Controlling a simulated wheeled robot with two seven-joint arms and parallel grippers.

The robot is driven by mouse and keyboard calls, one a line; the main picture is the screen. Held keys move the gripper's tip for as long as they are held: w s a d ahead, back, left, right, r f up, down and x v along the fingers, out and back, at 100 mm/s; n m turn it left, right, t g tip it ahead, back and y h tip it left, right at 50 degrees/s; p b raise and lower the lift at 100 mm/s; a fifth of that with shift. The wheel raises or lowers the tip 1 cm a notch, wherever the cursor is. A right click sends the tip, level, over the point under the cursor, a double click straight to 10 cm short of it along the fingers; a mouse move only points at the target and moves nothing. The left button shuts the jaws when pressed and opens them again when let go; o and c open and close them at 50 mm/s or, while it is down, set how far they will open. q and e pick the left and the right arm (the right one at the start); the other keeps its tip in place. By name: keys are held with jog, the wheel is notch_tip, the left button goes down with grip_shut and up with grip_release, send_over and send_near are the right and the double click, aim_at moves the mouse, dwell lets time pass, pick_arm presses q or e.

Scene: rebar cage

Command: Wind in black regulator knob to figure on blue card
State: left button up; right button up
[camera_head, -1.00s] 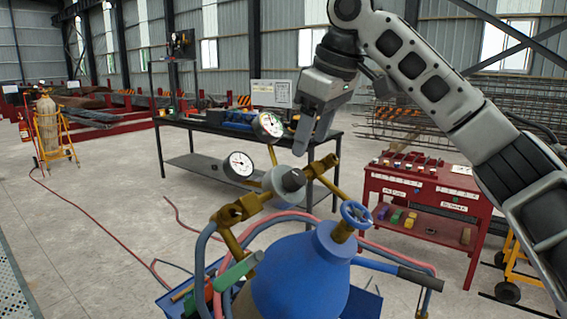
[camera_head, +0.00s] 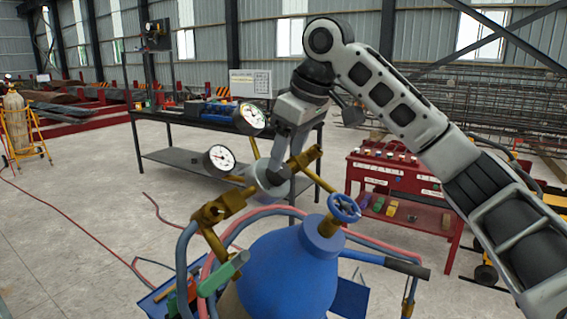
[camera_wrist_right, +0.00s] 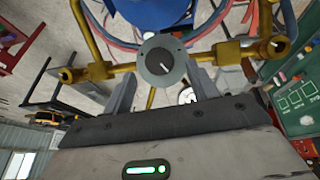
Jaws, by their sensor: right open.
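The dark grey regulator knob (camera_wrist_right: 160,66) has a white pointer mark and faces the right wrist camera. In the head view it (camera_head: 270,181) sits between brass fittings above the blue cylinder (camera_head: 285,280), partly hidden by my right gripper. My right gripper (camera_head: 277,167) is open at the knob. In the wrist view its two fingers (camera_wrist_right: 161,80) stand apart, one on each side of the knob; contact cannot be told. Two white-faced gauges, one lower left (camera_head: 220,158) and one upper (camera_head: 251,118), stand behind the knob. I cannot make out a blue card. My left gripper is out of view.
A blue handwheel (camera_head: 344,208) and brass fittings (camera_head: 223,208) crowd the knob. Red and blue hoses loop around the cylinder. A dark workbench (camera_head: 190,160) and a red tool table (camera_head: 395,178) stand behind. Open concrete floor lies at left.

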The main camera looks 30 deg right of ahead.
aim_at(282, 167)
jog(key=shift+x, duration=1.7)
jog(key=c, duration=1)
jog(key=shift+m, duration=0.4)
jog(key=o, duration=1)
jog(key=shift+r+y, duration=0.1)
jog(key=shift+y, duration=0.2)
jog(key=v, duration=1.6)
jog(key=shift+w, duration=0.25)
